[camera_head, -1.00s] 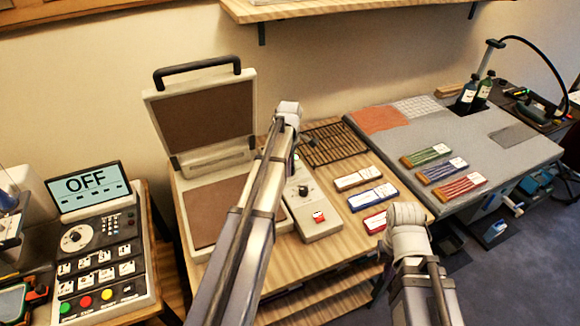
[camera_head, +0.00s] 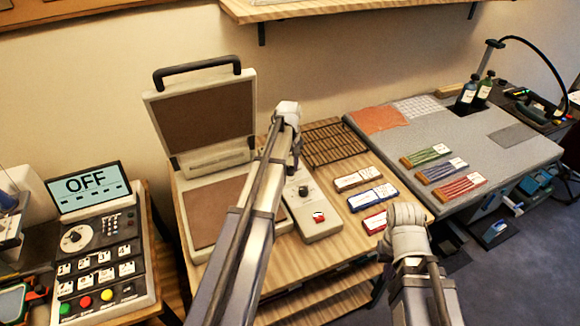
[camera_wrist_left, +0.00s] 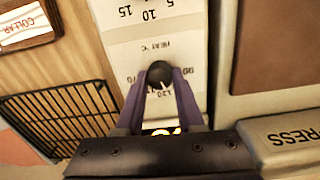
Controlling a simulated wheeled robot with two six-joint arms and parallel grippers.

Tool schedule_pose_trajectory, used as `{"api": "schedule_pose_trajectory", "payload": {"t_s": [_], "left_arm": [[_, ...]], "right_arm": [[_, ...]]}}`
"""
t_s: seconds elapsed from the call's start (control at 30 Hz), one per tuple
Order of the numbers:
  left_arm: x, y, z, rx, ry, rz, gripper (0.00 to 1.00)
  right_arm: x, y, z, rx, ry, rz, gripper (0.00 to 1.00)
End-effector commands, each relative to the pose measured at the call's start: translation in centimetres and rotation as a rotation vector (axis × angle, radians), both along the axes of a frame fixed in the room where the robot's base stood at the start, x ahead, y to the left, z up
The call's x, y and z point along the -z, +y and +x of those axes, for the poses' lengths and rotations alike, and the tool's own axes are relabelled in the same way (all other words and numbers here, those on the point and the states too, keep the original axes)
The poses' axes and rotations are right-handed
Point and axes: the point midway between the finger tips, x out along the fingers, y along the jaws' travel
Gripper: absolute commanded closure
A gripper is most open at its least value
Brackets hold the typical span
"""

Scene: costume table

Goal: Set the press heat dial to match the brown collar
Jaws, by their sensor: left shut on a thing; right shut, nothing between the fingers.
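The press heat dial (camera_wrist_left: 159,74) is a black knob with a pale mark on a white panel labelled HEAT °C. It sits between the purple fingers of my left gripper (camera_wrist_left: 160,82), which is shut on it. Numbers around it are partly covered, so I cannot read the exact setting. In the head view my left arm hides the heat dial. The brown collar (camera_head: 353,180) lies in a brown-edged block with a white label right of the control box (camera_head: 320,228). A block labelled COLLAR (camera_wrist_left: 25,24) shows in the wrist view. My right gripper is out of view below its arm.
The open heat press (camera_head: 212,205) stands left of the control box. A second dial (camera_head: 303,190) is on the box. A black wire rack (camera_head: 335,143) lies behind, with blue (camera_head: 373,197) and red (camera_head: 375,222) blocks at right. A panel reading OFF (camera_head: 85,183) stands left.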

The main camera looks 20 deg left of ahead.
Motion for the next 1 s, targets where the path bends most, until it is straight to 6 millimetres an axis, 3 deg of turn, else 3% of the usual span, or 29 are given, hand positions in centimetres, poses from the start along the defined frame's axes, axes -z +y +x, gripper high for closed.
{"api": "schedule_pose_trajectory", "payload": {"t_s": [1.0], "left_arm": [[0.01, -0.17, 0.07, 0.966, 0.001, 0.0, 1.0]], "right_arm": [[0.0, 0.0, 0.0, 0.0, 0.0, 0.0, 1.0]]}}
